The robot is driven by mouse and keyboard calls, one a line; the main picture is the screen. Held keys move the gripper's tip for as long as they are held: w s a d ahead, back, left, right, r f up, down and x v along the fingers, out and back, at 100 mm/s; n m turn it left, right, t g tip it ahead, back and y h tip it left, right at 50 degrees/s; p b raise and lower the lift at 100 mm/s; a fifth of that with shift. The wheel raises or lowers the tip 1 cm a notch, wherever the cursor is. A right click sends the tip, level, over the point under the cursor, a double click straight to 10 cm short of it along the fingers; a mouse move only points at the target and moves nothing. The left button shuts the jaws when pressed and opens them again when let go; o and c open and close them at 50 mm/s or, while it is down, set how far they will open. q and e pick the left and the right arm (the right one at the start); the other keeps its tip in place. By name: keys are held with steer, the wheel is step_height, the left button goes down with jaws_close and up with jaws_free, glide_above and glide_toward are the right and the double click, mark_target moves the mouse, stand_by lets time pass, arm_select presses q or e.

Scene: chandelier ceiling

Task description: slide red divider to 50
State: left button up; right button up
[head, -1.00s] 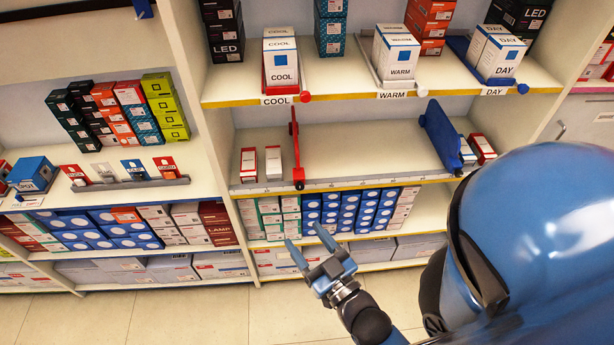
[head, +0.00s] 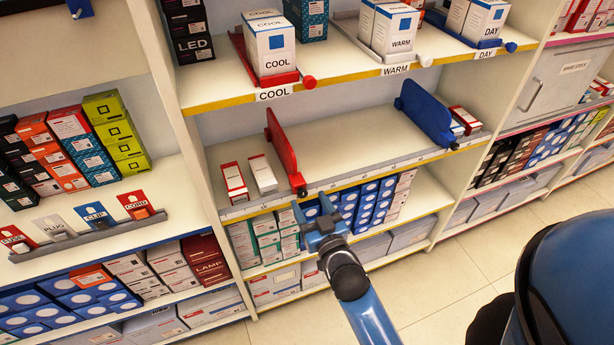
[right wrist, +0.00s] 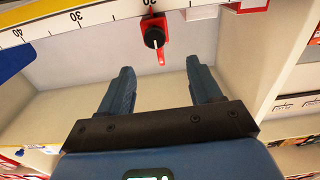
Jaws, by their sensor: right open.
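The red divider (head: 282,150) stands upright on the middle shelf, right of two small red-and-white boxes. Its front end with a dark knob (right wrist: 154,38) and red pointer shows in the right wrist view, close to the 20 mark on the scale strip (right wrist: 45,26), where 30 and 40 also read. My right gripper (head: 313,208) is open and empty, in front of and just below the divider's front end. In the right wrist view my right gripper's fingertips (right wrist: 160,66) are spread either side of the knob's line, apart from it. My left gripper is out of view.
A blue divider (head: 425,115) stands further right on the same shelf, with clear shelf surface (head: 350,140) between the two. The upper shelf holds boxes on COOL, WARM and DAY trays. Stacked boxes (head: 370,203) fill the shelf below. Open floor lies in front.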

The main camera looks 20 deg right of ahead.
mark_target(296, 176)
steer(key=shift+w+a+f+p, duration=0.1)
steer(key=shift+w+p, duration=0.15)
steer(key=shift+w, duration=1.55)
steer(key=shift+w+d+f+p, duration=0.1)
steer(key=shift+w+f+p, duration=0.1)
steer(key=shift+w, duration=1.6)
steer(key=shift+w+a+f+p, duration=0.1)
steer(key=shift+w+p, duration=0.15)
steer(key=shift+w, duration=1.55)
steer(key=shift+c, duration=0.5)
jaws_close()
